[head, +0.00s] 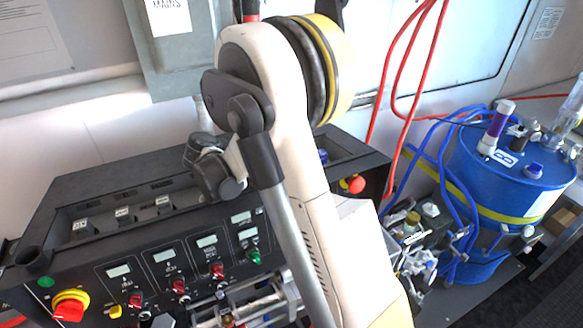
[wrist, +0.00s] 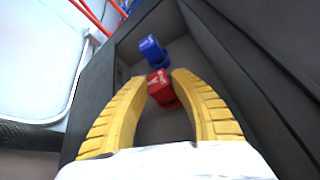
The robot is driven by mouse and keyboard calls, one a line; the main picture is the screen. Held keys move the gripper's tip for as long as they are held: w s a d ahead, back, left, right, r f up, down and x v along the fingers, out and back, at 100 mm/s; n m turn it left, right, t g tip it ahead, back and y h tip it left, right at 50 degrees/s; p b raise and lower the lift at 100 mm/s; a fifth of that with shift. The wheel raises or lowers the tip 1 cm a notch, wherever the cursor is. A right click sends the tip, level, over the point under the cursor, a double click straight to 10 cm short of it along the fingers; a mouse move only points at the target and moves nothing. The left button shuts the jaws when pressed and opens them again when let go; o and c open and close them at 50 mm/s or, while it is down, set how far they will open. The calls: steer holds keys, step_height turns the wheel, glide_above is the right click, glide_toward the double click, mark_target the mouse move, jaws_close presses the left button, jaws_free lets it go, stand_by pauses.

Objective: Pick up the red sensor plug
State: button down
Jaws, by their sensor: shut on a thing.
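The red sensor plug (wrist: 160,92) sits between the tips of my gripper (wrist: 160,77) in the wrist view. The two yellow ribbed fingers are closed on it from either side. The plug is over or in a dark grey open tray (wrist: 182,52); I cannot tell whether it touches the floor of the tray. In the head view my arm hides the gripper and the red plug.
A blue plug (wrist: 152,49) stands just beyond the red one in the same tray; it also shows in the head view (head: 323,156). Dark tray walls are close around the fingers. A control panel (head: 165,262) with knobs is at left, a blue drum (head: 500,184) at right.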

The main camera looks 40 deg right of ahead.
steer(key=shift+r, duration=0.65)
step_height(320, 180, up, 3)
steer(key=shift+r, duration=0.1)
steer(key=s+d+r+p, duration=0.4)
steer(key=s+d+r, duration=0.2)
steer(key=s+r, duration=0.3)
step_height(320, 180, up, 2)
steer(key=shift+s+d+r, duration=0.25)
steer(key=shift+d, duration=0.05)
steer(key=shift+s, duration=0.1)
